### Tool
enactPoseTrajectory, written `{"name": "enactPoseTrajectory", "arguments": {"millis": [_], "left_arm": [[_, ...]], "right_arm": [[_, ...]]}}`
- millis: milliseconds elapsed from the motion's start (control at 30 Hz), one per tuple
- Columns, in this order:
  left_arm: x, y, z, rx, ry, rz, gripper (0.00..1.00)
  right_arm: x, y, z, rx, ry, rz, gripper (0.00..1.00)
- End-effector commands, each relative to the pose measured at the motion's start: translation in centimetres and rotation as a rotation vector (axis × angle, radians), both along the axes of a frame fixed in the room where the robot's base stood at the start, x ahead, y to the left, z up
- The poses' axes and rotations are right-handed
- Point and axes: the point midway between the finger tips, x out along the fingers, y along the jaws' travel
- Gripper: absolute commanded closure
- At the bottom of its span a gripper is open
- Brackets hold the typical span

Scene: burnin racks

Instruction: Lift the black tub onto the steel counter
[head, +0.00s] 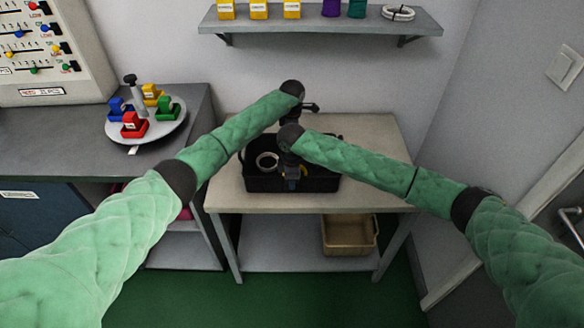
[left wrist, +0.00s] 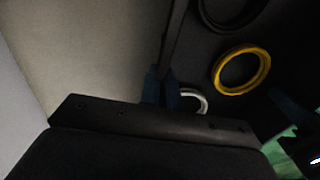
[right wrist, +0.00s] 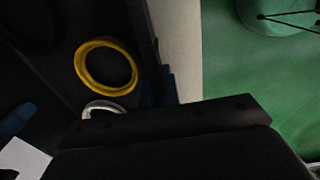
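The black tub (head: 262,183) is on the beige-topped table (head: 370,150), level as far as I can see. It holds a white ring (head: 266,161), a yellow ring (left wrist: 241,70) and a dark ring. My left gripper (left wrist: 162,88) is at the tub's far wall, its blue fingertips close together on either side of the rim. My right gripper (right wrist: 158,88) is at the near wall, its fingertips likewise closed around the rim. My forearms hide part of the tub in the head view. The grey steel counter (head: 55,150) stands to the left.
A round carousel (head: 160,133) with coloured bins stands on the counter's right part; a control panel (head: 45,50) stands behind. The counter's front is clear. A shelf (head: 320,22) hangs above the table. A tan bin (head: 349,236) sits on the table's lower shelf.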

Motion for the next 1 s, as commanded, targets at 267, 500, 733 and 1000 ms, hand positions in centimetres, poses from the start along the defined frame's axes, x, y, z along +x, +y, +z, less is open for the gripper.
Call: {"name": "enactPoseTrajectory", "arguments": {"millis": [267, 500, 733, 1000], "left_arm": [[0.0, 0.0, 0.3, -0.001, -0.001, 0.0, 1.0], [0.0, 0.0, 1.2, -0.001, -0.001, 0.0, 1.0], [0.0, 0.0, 2.9, -0.001, -0.001, 0.0, 1.0], [0.0, 0.0, 4.7, 0.0, -0.001, 0.0, 1.0]], "right_arm": [[0.1, 0.0, 0.2, 0.0, -0.001, -0.001, 1.0], [0.1, 0.0, 1.2, 0.0, -0.001, -0.001, 1.0], [0.1, 0.0, 2.8, 0.0, -0.001, -0.001, 1.0], [0.1, 0.0, 4.7, 0.0, -0.001, -0.001, 1.0]]}}
